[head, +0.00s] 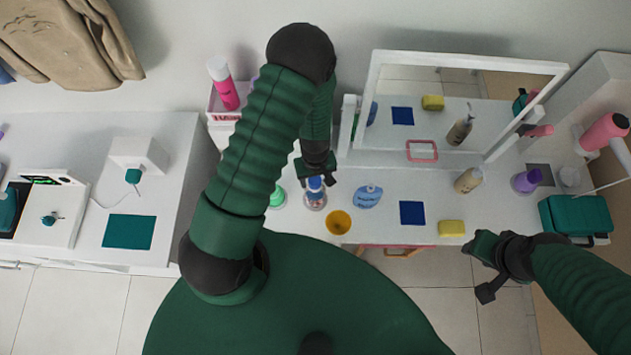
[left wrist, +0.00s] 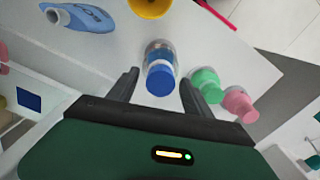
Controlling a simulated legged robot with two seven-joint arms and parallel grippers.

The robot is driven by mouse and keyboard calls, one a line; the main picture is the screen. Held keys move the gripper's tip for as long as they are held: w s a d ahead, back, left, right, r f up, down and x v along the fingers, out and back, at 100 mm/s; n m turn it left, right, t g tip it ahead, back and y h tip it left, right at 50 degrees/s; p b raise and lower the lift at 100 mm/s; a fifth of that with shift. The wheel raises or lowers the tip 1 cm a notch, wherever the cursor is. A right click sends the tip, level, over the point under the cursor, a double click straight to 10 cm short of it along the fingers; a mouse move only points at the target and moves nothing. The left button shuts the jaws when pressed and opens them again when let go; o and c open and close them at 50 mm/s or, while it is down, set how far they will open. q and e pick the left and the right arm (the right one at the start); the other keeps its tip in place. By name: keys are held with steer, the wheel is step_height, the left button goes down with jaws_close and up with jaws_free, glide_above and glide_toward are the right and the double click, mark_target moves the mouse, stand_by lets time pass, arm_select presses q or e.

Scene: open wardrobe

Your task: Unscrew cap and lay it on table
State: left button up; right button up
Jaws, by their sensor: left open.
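A small clear bottle (head: 315,200) with a blue cap (head: 315,183) stands on the white tabletop (head: 385,225). My left gripper (head: 317,172) is above it, pointing down. In the left wrist view the blue cap (left wrist: 160,79) and clear bottle (left wrist: 159,48) show between the two fingers of my left gripper (left wrist: 158,85). These fingers are open, one on each side of the cap, with visible gaps.
Green-capped (left wrist: 206,82) and pink-capped (left wrist: 239,103) bottles stand close beside the bottle. A yellow cup (head: 338,222) and blue bottle (head: 368,196) are at its right.

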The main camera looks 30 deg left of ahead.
arm_select(q)
steer(key=m, duration=0.9)
